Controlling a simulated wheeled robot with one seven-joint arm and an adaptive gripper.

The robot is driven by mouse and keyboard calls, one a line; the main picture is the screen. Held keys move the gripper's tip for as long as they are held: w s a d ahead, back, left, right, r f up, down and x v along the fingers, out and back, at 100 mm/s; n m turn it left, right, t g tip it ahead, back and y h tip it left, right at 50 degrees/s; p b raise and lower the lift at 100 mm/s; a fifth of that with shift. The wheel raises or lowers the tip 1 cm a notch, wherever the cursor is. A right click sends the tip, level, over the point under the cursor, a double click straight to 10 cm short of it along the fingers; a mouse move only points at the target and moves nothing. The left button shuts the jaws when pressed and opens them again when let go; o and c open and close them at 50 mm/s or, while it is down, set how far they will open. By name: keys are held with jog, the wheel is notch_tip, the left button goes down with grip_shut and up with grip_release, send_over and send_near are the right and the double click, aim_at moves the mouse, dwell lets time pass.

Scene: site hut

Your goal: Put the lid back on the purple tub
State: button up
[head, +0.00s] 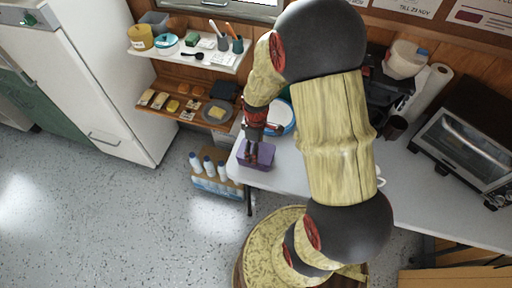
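The purple tub (266,160) sits near the left front corner of the white table (290,178). My gripper (254,160) points down at the tub from above, and its fingertips overlap the tub in the picture. It is too small to tell whether the fingers are open or shut, whether they touch the tub, or whether they hold anything. I cannot make out a separate lid for the tub; my gripper and arm cover part of that area.
A blue-rimmed white round item (287,119) lies behind my gripper, partly hidden by my arm. A box of bottles (213,184) stands on the floor at left. Shelves (190,101) hold small items. A toaster oven (462,150) stands at right.

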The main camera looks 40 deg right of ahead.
jog(key=o, duration=1.1)
jog(key=shift+o, duration=1)
jog(key=shift+r+p, duration=2.85)
jog(key=shift+r, duration=0.65)
jog(key=shift+c, duration=1.1)
grip_shut()
